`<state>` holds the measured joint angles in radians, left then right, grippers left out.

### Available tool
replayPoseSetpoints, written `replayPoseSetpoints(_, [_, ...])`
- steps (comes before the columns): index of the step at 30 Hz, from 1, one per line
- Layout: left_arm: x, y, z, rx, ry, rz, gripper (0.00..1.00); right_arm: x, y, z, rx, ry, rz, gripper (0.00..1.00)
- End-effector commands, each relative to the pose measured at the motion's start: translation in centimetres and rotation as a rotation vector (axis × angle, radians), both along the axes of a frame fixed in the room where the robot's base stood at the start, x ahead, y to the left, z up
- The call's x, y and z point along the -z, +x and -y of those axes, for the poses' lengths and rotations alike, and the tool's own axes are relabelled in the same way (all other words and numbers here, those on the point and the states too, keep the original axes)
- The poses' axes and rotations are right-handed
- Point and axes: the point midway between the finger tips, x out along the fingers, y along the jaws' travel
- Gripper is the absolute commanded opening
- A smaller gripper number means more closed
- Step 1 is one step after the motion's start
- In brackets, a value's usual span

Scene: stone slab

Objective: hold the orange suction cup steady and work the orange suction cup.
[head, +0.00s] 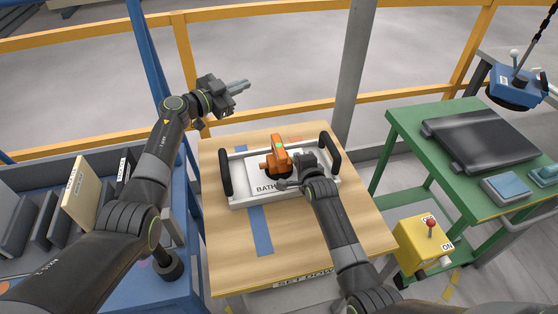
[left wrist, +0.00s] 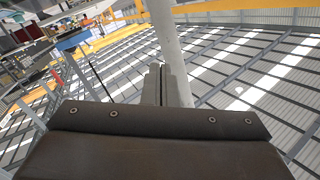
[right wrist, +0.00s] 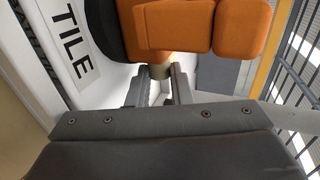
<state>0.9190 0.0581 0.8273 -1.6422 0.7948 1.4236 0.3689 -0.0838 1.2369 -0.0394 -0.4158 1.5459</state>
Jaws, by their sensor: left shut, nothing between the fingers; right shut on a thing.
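The orange suction cup (head: 279,154) stands on a white tray-like piece with black side handles (head: 237,196), which lies on the wooden table. A green spot shows on its top. My right gripper (head: 292,181) reaches in from the front and is shut on the suction cup low on its near side. In the right wrist view the orange body (right wrist: 185,25) fills the top, and the right fingers (right wrist: 161,88) close around a short tan post beneath it. My left gripper (head: 240,86) is shut and empty, raised beyond the table's far left corner; its closed fingers (left wrist: 162,85) also show in the left wrist view.
The wooden table (head: 335,248) has blue tape marks and bare room in front. A blue rack (head: 100,168) with upright slabs stands at left. A green bench (head: 440,180) with a dark slab and a yellow control box (head: 422,243) are at right. Yellow rails (head: 90,135) run behind.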

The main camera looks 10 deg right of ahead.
Motion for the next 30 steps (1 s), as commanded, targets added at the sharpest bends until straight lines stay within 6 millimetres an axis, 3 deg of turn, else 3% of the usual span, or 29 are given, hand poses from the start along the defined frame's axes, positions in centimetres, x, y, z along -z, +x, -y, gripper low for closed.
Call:
replayPoseSetpoints(6, [-4.5, 3.4, -1.4, -0.255, -0.151, 0.124, 0.00, 0.1, -0.1, 0.0, 0.000, 0.000, -0.003, 0.00])
replayPoseSetpoints(14, [-6.5, 6.4, -4.9, -0.591, -0.251, 0.126, 0.00, 0.1, -0.1, 0.0, 0.000, 0.000, -0.003, 0.00])
replayPoseSetpoints(20, [-5.3, 7.6, -7.4, -0.832, -0.258, 0.019, 0.00, 0.1, -0.1, 0.0, 0.000, 0.000, -0.003, 0.00])
replayPoseSetpoints(25, [-2.6, 7.6, -8.6, -0.996, -0.208, -0.139, 0.00, 0.1, -0.1, 0.0, 0.000, 0.000, -0.003, 0.00])
replayPoseSetpoints(30, [0.9, 6.5, -8.6, -1.103, -0.114, -0.345, 0.00, 0.1, -0.1, 0.0, 0.000, 0.000, -0.003, 0.00])
